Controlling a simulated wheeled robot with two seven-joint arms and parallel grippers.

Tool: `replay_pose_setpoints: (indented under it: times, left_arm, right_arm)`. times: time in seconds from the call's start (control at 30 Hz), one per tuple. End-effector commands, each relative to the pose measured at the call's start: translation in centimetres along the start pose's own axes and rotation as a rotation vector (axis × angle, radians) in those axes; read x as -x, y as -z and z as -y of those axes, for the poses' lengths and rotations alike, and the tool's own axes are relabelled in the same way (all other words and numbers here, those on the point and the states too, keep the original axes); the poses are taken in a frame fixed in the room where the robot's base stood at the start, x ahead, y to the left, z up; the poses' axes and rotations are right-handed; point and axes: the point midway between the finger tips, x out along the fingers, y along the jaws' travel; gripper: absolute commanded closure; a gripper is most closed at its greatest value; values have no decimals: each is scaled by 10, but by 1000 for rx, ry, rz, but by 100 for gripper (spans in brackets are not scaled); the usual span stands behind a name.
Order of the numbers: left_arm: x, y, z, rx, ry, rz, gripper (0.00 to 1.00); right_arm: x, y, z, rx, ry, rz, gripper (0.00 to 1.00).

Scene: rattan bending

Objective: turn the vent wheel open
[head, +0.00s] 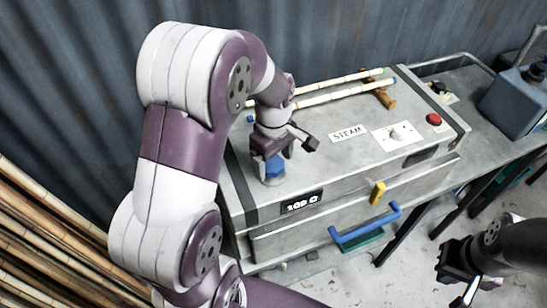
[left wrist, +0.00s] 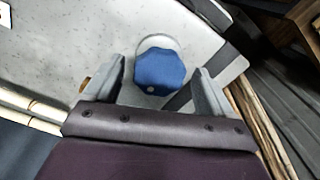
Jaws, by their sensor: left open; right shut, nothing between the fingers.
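The vent wheel is a blue, many-sided knob (head: 274,167) on the top left of the grey steam box (head: 350,185). In the left wrist view the blue wheel (left wrist: 159,72) sits on a round pale base, with a small light dot near its edge. My left gripper (left wrist: 160,85) is open over it, one finger on each side, with gaps between the fingers and the wheel. In the head view my left gripper (head: 272,155) points down at the wheel and partly hides it. My right gripper (head: 462,290) is shut and empty at the lower right, away from the box.
Bamboo or rattan poles (head: 345,92) lie across the back of the box top. A blue handle (head: 366,228) and yellow latch (head: 377,193) are in front. A blue-grey canister (head: 515,100) stands right.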

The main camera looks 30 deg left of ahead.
Motion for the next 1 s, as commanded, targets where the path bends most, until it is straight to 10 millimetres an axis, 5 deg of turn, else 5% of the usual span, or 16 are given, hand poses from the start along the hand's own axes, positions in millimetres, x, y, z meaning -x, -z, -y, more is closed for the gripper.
replay_pose_setpoints:
  times: [0.03, 0.2, 0.67, 1.0]
  left_arm:
    - [0, 0, 0, 0, 0, 0, 22]
    - [0, 0, 1, 0, 3, 0, 72]
    - [0, 0, 1, -12, 2, 0, 71]
    - [0, 0, 0, -183, 2, 0, 72]
  right_arm:
    - [0, 0, 0, 0, 0, 0, 100]
    - [0, 0, 0, 0, 0, 0, 100]
    - [0, 0, 0, 0, 0, 0, 100]
    - [2, 0, 0, 0, 0, 0, 100]
